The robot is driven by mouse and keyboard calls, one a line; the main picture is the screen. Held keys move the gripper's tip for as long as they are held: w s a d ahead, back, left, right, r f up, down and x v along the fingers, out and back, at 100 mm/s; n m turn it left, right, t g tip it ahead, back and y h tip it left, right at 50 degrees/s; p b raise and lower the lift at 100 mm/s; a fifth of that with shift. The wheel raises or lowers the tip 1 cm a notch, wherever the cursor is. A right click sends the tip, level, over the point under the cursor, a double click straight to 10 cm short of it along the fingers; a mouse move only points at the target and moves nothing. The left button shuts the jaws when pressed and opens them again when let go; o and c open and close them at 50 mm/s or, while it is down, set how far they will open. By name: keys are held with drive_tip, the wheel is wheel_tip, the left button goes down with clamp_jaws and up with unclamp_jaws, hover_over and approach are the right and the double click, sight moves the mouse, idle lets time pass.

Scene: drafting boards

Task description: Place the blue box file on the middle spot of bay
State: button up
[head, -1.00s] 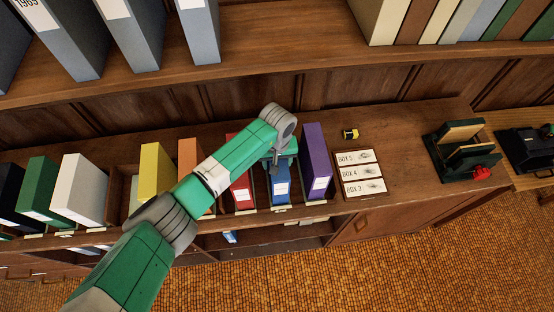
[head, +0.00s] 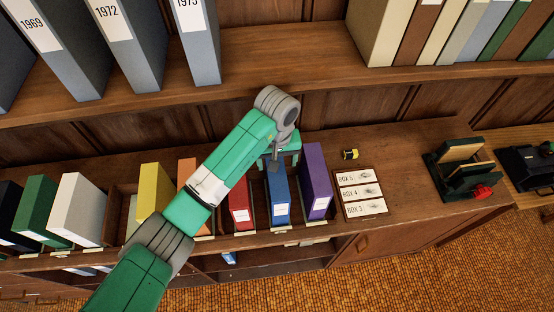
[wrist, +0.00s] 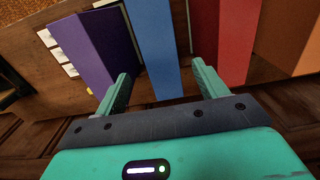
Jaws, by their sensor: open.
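The blue box file (head: 279,198) stands upright on the counter, with the red file (head: 239,203) on its left and the purple file (head: 315,182) on its right. It is the middle one of these three in the bay. My gripper (head: 277,163) is above the blue file's back end in the head view, and the arm partly hides that area. In the wrist view my gripper (wrist: 163,86) is open, its fingers apart on either side of the blue file (wrist: 150,40). No clear grip on the file shows.
Orange (head: 187,175), yellow (head: 154,190) and white files (head: 77,210) stand further left. A label board (head: 361,194), a small yellow-and-black object (head: 350,154) and a dark green stand (head: 460,165) are on the right. An upper shelf (head: 250,62) with binders runs behind the arm.

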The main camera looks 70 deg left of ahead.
drive_tip(key=shift+r, duration=0.15)
drive_tip(key=w+d+r+m+t+y, duration=0.1)
drive_tip(key=w+d+r+m+t, duration=0.3)
drive_tip(key=w+d+r, duration=0.6)
drive_tip(key=w+d+r+m+t+y, duration=0.1)
drive_tip(key=w+d+r+m+t, duration=0.2)
drive_tip(key=w+d+r+t, duration=0.55)
drive_tip(key=w+d+r+m+t+h, duration=0.1)
drive_tip(key=w+d+r+m+t, duration=0.3)
drive_tip(key=d+r, duration=0.85)
drive_tip(key=s+d+r+m+t+p, duration=0.1)
drive_tip(key=s+d+r+t, duration=0.1)
drive_tip(key=s+r, duration=0.3)
drive_tip(key=s+d+r+m+t+p, duration=0.1)
drive_tip(key=s+d+r+t, duration=0.2)
drive_tip(key=r, duration=0.9)
drive_tip(key=s+d+r+m+t+p, duration=0.1)
drive_tip(key=s+d+r+m+t, duration=0.1)
drive_tip(key=s+d+r, duration=0.3)
drive_tip(key=shift+s+d+r+t+h, duration=0.25)
drive_tip(key=shift+s+r+t, duration=0.7)
drive_tip(key=shift+r, duration=1.1)
